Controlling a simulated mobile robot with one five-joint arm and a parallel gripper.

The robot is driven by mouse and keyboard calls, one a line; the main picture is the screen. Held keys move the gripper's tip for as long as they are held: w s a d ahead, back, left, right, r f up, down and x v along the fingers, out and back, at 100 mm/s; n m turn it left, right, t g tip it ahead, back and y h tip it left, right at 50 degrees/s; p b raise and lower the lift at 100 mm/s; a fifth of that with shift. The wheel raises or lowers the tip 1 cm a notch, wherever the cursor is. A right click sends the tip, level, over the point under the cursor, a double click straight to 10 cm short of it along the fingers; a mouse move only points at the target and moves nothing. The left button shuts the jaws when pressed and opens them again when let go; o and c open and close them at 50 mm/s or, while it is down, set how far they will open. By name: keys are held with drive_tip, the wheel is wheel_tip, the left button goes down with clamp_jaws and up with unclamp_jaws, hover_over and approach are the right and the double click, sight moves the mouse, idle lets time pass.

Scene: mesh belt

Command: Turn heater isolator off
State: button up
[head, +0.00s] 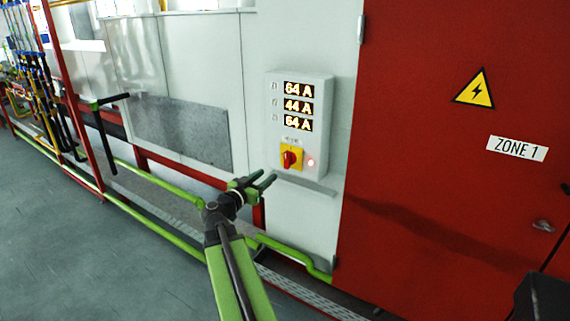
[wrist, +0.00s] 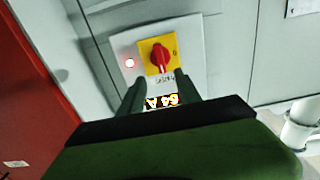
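The heater isolator is a red rotary knob (head: 289,159) on a yellow plate (head: 298,151), low on a pale grey wall box (head: 327,112). A lit indicator lamp (head: 310,162) is to its right. My gripper (head: 263,183) is open and empty, a little left of and below the knob in the head view. In the wrist view the box appears upside down, with the red knob (wrist: 160,56) just beyond and between my two fingertips (wrist: 158,82). The fingers look apart from the knob. The lamp (wrist: 130,63) glows there too.
Displays (head: 299,106) on the box read 64 A, 44 A and 54 A. A narrow ledge (head: 305,183) juts out under the box. A red ZONE 1 door (head: 430,150) stands right. Green rails (head: 160,176) run low along the machine; grey floor (head: 60,240) is clear at left.

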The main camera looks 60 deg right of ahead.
sight(286, 161)
drive_tip(key=d, duration=1.3)
